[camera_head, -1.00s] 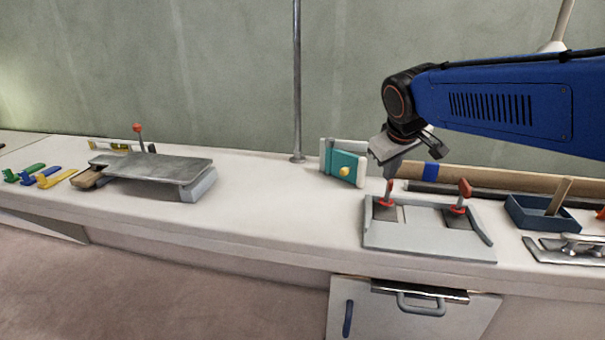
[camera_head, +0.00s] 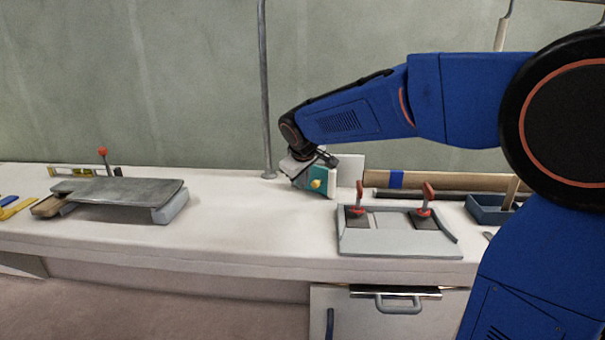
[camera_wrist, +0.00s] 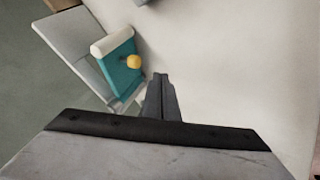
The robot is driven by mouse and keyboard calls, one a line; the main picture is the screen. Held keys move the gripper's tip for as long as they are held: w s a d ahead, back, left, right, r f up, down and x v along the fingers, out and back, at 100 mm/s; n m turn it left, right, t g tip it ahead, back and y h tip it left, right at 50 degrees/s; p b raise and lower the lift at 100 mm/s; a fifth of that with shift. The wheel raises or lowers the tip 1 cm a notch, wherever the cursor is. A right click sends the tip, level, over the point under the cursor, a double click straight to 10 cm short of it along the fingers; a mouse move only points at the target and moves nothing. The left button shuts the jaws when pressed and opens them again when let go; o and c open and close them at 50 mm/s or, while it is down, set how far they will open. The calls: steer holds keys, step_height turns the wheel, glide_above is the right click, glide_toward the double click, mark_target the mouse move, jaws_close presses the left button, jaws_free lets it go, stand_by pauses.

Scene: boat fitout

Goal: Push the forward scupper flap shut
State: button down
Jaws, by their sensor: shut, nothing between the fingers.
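A teal flap (camera_head: 327,181) with a yellow knob (camera_head: 316,184) and pale edges stands at the back of the bench, by a pale upright panel (camera_head: 350,168). My gripper hangs at the flap's upper left in the head view and hides part of it. In the wrist view my gripper (camera_wrist: 160,82) is shut and empty, just right of the teal flap (camera_wrist: 118,73) and its yellow knob (camera_wrist: 134,61). The flap stands at an angle out from the panel (camera_wrist: 75,42). I cannot tell whether the fingers touch it.
A grey tray (camera_head: 395,243) with two red-handled clamps stands to the right, with a cardboard tube (camera_head: 435,180) behind. A metal pole (camera_head: 265,90) rises left of the flap. A grey plate fixture (camera_head: 120,190) lies farther left. The bench between is clear.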

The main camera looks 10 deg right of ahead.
mark_target(330, 174)
steer(key=shift+w+d+f, duration=1.1)
steer(key=shift+w, duration=0.05)
steer(key=shift+w+d+f, duration=0.15)
steer(key=shift+w+d, duration=0.4)
steer(key=shift+d, duration=0.1)
steer(key=shift+d, duration=0.1)
steer(key=shift+w+d, duration=0.2)
steer(key=shift+d, duration=0.7)
steer(key=shift+w+d, duration=0.2)
steer(key=shift+d, duration=0.7)
steer(key=shift+w+d, duration=0.3)
steer(key=shift+d, duration=0.3)
steer(key=shift+w+d, duration=0.25)
steer(key=shift+d, duration=0.3)
steer(key=shift+w+d, duration=0.15)
steer(key=shift+d, duration=0.1)
steer(key=shift+w+d+r, duration=0.15)
steer(key=shift+r, duration=0.05)
